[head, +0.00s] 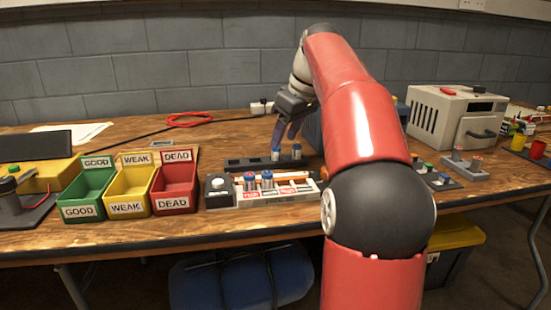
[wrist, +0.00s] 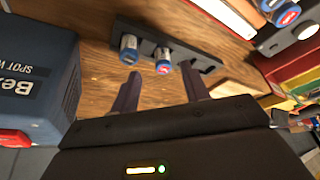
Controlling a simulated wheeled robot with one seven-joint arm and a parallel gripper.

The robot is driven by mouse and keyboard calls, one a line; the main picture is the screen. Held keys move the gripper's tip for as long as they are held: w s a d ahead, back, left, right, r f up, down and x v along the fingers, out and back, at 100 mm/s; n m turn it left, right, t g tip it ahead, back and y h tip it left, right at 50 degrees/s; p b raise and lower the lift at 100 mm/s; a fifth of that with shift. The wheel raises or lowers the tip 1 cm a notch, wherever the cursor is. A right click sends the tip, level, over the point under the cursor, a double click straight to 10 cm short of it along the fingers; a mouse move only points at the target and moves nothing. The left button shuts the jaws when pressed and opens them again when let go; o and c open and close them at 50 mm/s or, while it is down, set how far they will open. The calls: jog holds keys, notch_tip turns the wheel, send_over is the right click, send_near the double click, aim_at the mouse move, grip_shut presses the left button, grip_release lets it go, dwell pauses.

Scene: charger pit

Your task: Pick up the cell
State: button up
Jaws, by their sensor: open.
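Two blue-and-white cells stand in a dark rack (head: 238,164), at its right part: one cell (head: 275,153) and another cell (head: 297,151). The wrist view shows the same rack (wrist: 204,63) with one cell (wrist: 128,47) at the left and one cell (wrist: 163,61) near the middle. My gripper (head: 285,137) is open and empty above the rack. In the wrist view its fingertips (wrist: 160,72) point at the rack, with the middle cell lined up between them. I cannot tell whether they touch it.
In front of the rack, a white charger (head: 221,190) holds two more cells (head: 249,181). Green (head: 85,189), yellow (head: 128,189) and red (head: 174,188) bins stand to the left. A blue box (wrist: 40,75) stands close beside my gripper. A beige unit (head: 455,115) stands at right.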

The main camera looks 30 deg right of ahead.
aim_at(276, 155)
jog(key=x, duration=0.2)
jog(key=b+x, duration=0.1)
jog(key=x, duration=0.1)
jog(key=shift+w+a, duration=0.1)
jog(key=shift+a, duration=0.15)
jog(key=c, duration=1)
grip_shut()
jog(key=shift+r, duration=0.15)
